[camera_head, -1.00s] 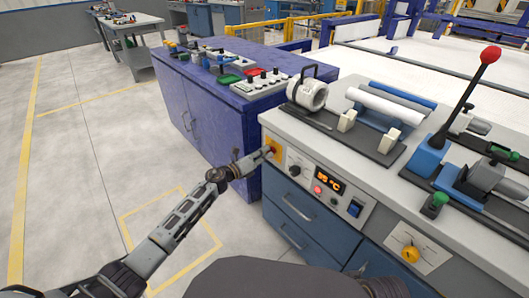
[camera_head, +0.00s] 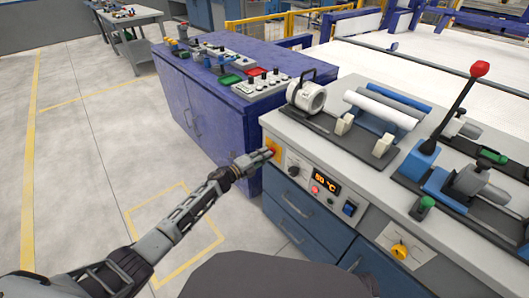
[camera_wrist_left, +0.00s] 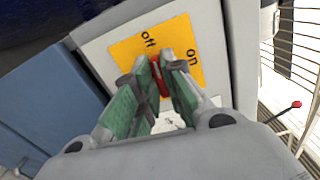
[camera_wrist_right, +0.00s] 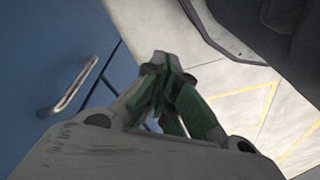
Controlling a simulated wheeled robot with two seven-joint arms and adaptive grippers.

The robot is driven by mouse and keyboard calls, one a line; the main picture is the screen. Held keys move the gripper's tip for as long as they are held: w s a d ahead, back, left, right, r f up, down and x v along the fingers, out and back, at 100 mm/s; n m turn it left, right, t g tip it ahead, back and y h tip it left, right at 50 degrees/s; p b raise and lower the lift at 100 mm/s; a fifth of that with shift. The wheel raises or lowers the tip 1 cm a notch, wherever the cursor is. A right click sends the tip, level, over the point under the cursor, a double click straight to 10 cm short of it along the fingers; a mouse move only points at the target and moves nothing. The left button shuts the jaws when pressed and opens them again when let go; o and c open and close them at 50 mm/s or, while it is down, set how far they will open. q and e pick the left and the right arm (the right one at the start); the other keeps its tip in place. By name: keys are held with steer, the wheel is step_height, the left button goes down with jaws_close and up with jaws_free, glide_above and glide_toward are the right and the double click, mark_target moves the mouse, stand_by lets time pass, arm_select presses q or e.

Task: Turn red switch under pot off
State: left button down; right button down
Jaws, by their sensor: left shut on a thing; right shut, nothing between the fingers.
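The red switch (camera_wrist_left: 159,76) sits on a yellow plate (camera_wrist_left: 130,52) marked "off" and "on" in the left wrist view. Its visible part lies just below the word "off"; my fingers hide the rest. My left gripper (camera_wrist_left: 153,66) is shut on the switch. In the head view this gripper (camera_head: 268,153) covers most of the plate, at the left end of the cabinet front. A white, pot-like cylinder (camera_head: 310,97) with a dark handle stands on the cabinet top above. My right gripper (camera_wrist_right: 160,64) is shut and empty, beside blue drawers in the right wrist view.
A red-knobbed lever (camera_head: 465,105) rises from the worktop. A purple cabinet (camera_head: 218,116) stands behind left. The floor at left is clear.

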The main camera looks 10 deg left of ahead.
arm_select(q)
steer(key=shift+n, duration=0.6)
arm_select(e)
steer(key=shift+s+d+f, duration=0.15)
steer(key=shift+f, duration=0.35)
arm_select(q)
steer(key=c, duration=1.5)
jaws_free()
steer(key=shift+s+a, duration=0.1)
steer(key=v, duration=1.1)
steer(key=shift+s+a, duration=0.2)
steer(key=shift+s, duration=0.1)
steer(key=shift+a+f+p, duration=0.1)
steer(key=shift+f+p, duration=0.05)
steer(key=shift+p, duration=0.15)
arm_select(e)
steer(key=shift+f, duration=0.1)
